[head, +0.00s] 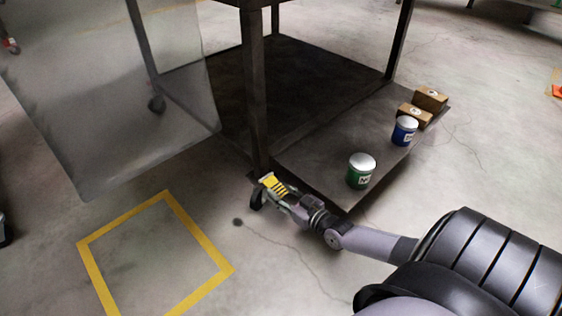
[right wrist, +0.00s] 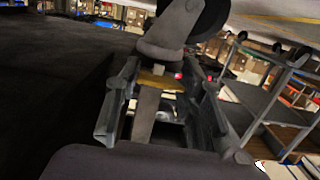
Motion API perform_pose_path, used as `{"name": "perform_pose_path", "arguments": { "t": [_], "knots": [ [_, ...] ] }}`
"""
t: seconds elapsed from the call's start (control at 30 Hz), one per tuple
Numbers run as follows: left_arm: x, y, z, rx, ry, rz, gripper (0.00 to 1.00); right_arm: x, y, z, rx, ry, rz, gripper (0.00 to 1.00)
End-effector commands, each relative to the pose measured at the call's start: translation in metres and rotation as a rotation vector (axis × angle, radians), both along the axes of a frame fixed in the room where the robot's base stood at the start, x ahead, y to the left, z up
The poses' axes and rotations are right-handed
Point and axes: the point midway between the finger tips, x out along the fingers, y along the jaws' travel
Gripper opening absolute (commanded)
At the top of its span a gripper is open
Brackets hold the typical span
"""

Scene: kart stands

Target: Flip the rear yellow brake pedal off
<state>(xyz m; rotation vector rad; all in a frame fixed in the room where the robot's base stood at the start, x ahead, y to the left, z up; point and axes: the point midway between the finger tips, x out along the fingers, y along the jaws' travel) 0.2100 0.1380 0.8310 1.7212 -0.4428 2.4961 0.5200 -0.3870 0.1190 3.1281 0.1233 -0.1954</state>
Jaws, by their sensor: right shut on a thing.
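The yellow brake pedal (head: 273,186) is on the caster at the near corner of the kart stand, above its dark wheel (head: 257,199). My right gripper (head: 285,198) is at the pedal, and its arm comes in from the right. In the right wrist view, the yellow pedal (right wrist: 160,80) lies between the two fingers of the right gripper (right wrist: 163,100), which is shut on it. The caster's wheel (right wrist: 208,14) is just beyond. The fingers hide part of the pedal, so its exact tilt is unclear. My left gripper is not in view.
A translucent panel (head: 105,110) hangs left of the stand. The floor around the yellow floor marking (head: 90,262) is clear.

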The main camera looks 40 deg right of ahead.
Motion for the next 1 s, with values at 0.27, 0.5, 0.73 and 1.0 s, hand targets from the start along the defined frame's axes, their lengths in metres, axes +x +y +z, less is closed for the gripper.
{"name": "perform_pose_path", "arguments": {
  "t": [0.27, 0.5, 0.73, 1.0],
  "knots": [
    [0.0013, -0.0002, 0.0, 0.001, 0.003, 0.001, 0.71, 0.0007, 0.0005, 0.0002, 0.001, -0.001, 0.0, 0.0],
    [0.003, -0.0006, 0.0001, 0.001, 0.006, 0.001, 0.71, 0.0005, 0.0004, 0.0001, 0.001, -0.001, 0.0, 0.51],
    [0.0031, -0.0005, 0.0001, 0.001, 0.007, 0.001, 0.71, 0.0003, 0.0004, 0.0001, 0.001, -0.001, 0.0, 0.57],
    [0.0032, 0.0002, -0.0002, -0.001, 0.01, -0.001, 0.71, -0.0064, -0.0004, -0.0003, 0.001, 0.002, 0.0, 0.57]
  ]
}}
